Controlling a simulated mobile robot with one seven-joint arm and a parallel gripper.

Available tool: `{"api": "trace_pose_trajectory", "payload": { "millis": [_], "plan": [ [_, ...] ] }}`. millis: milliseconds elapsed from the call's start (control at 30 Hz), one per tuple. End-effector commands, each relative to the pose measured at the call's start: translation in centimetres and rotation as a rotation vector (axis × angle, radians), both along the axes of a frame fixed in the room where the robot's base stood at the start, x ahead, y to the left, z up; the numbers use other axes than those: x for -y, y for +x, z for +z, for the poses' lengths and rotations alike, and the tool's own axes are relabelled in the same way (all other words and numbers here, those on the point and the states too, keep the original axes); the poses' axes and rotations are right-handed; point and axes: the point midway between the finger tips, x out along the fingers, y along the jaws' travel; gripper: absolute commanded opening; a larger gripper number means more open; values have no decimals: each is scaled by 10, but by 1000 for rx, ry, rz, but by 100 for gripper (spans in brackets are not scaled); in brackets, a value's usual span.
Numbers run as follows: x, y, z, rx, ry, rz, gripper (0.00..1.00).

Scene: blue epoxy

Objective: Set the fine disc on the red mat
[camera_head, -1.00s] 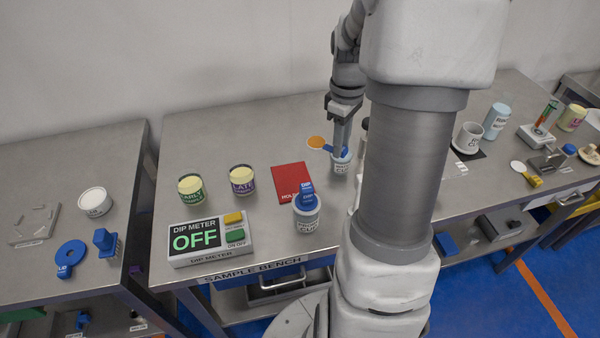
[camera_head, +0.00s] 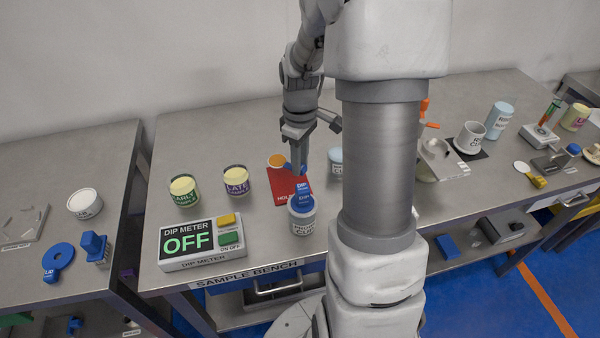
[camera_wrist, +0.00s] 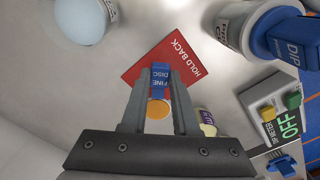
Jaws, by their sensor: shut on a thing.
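The fine disc is an orange round plate (camera_head: 276,160) on a blue handle labelled FINE DISC. My gripper (camera_head: 296,163) is shut on the handle, which also shows between the fingers in the wrist view (camera_wrist: 160,82). There the orange disc (camera_wrist: 158,108) lies on the near side of the handle. The red mat (camera_head: 284,188), marked HOLD BACK, lies flat on the bench and shows behind the fingertips in the wrist view (camera_wrist: 185,58). The disc appears over the mat's far left edge in the head view; I cannot tell its height or any contact.
A white cup (camera_head: 303,224) with a blue DIP-labelled tool stands at the mat's near edge. A pale blue-topped cup (camera_head: 335,163) stands right of the mat. Two yellow-topped jars (camera_head: 236,181) stand left; the dip meter (camera_head: 203,243), reading OFF, sits at front left.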

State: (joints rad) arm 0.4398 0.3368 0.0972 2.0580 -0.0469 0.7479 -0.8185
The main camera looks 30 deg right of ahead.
Motion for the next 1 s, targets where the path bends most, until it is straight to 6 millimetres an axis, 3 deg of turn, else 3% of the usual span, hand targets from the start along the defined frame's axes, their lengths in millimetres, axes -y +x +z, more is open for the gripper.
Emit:
{"api": "trace_pose_trajectory", "payload": {
  "millis": [300,667,700,800,867,1000],
  "plan": [
    [0,0,-39,-3,1,1,0],
    [0,0,-43,-1,0,1,0],
    [0,0,-43,-1,0,1,32],
    [0,0,-42,-1,0,1,50],
    [0,0,-42,-1,0,1,58],
    [0,0,-42,-1,0,1,58]
  ]
}}
